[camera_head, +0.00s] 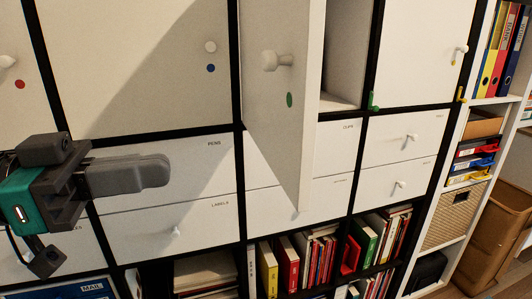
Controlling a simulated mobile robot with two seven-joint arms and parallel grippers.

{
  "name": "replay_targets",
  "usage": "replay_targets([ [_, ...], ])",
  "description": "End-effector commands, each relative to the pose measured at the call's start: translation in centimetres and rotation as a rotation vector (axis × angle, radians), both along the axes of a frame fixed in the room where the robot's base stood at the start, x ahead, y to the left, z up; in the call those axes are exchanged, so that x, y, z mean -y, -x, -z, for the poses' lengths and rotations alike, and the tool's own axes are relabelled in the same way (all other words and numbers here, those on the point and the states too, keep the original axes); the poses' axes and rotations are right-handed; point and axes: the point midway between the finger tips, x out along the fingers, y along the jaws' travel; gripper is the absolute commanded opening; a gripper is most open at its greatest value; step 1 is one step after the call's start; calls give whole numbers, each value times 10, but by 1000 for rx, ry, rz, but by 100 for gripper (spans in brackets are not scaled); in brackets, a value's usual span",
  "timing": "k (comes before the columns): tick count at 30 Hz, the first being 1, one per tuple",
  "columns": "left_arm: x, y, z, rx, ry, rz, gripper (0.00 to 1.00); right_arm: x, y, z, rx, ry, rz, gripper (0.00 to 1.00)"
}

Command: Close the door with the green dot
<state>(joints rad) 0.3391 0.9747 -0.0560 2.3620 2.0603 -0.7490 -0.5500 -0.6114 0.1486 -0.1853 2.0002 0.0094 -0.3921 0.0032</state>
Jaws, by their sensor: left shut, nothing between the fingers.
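The door with the green dot (283,150) stands open in the middle of the head view, swung out toward me. Its round white knob (275,61) and the green dot (289,100) face left. To the right of the door, part of its open compartment (345,55) shows. My left gripper (160,171) is at the left, in front of the drawers, pointing right. It is shut and empty, and apart from the door, to its left and at about the height of its lower half. My right gripper is not in view.
A closed door with a blue dot (150,60) is at the upper left, and one with a yellow dot (415,50) at the upper right. Drawers with knobs (165,222) lie below. Books and binders (290,265) fill the bottom shelves. A side shelf (445,215) stands at the right.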

Motion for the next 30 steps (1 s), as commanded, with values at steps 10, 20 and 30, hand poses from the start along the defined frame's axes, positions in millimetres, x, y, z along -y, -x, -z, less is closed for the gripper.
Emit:
replay_targets([
  [10,39,-10,-5,3,2,2,0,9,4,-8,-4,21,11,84],
  [20,89,-24,-5,1,4,3,0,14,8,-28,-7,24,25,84],
  [30,123,-34,-2,1,3,-1,0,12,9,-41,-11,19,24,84],
])
